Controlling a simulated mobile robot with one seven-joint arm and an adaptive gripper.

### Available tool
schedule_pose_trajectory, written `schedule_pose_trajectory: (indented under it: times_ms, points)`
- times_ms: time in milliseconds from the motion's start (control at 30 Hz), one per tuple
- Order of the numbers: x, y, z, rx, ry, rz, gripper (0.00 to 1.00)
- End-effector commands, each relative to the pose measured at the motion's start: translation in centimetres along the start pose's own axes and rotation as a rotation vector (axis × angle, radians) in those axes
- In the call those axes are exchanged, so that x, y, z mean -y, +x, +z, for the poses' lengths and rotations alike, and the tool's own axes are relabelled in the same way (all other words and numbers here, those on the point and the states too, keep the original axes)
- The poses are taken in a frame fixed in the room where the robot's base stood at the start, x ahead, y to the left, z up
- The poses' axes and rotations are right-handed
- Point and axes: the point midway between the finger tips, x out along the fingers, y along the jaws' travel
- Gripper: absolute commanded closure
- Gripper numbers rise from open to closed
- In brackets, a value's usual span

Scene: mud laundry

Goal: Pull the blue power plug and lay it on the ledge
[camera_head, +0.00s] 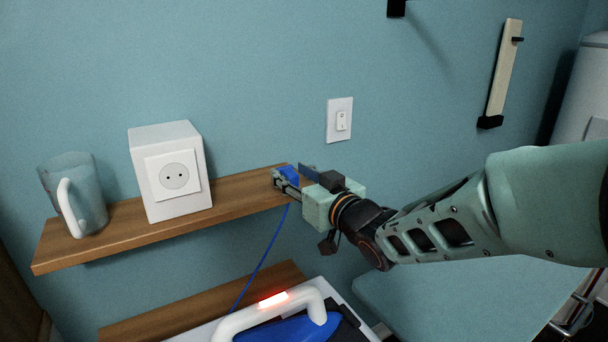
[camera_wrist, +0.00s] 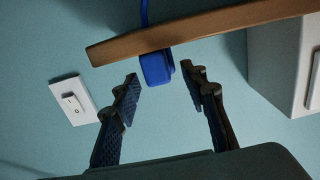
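The blue power plug (camera_head: 289,174) is at the right end of the wooden ledge (camera_head: 240,190), and it looks to be resting on it. Its blue cord hangs down past the ledge's front edge. My gripper (camera_head: 292,177) is at the plug from the right. In the wrist view, which looks upside down, my open gripper (camera_wrist: 160,75) has a finger on each side of the plug (camera_wrist: 155,67), with gaps visible. The white box with a round socket (camera_head: 174,176) stands on the ledge to the left; the socket's face is empty.
A clear pitcher with a white handle (camera_head: 76,200) stands at the ledge's left end. A light switch (camera_head: 340,120) is on the wall above right. Below are an iron with a white handle and red glow (camera_head: 275,305) and a lower shelf (camera_head: 200,308).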

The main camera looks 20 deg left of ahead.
Motion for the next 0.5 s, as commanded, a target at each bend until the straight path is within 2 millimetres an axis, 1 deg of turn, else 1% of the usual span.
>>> schedule_pose_trajectory:
  times_ms: [67, 167, 400, 500]
  points:
    - [0.0, -0.3, 0.0, 0.0, -0.001, 0.001, 0.6]
    - [-0.1, -1.2, -0.1, -0.001, -0.001, 0.001, 0.6]
    - [-0.1, -5.0, -0.1, -0.001, -0.003, 0.003, 0.6]
    - [-0.1, -6.2, -0.1, -0.002, -0.002, 0.002, 0.6]
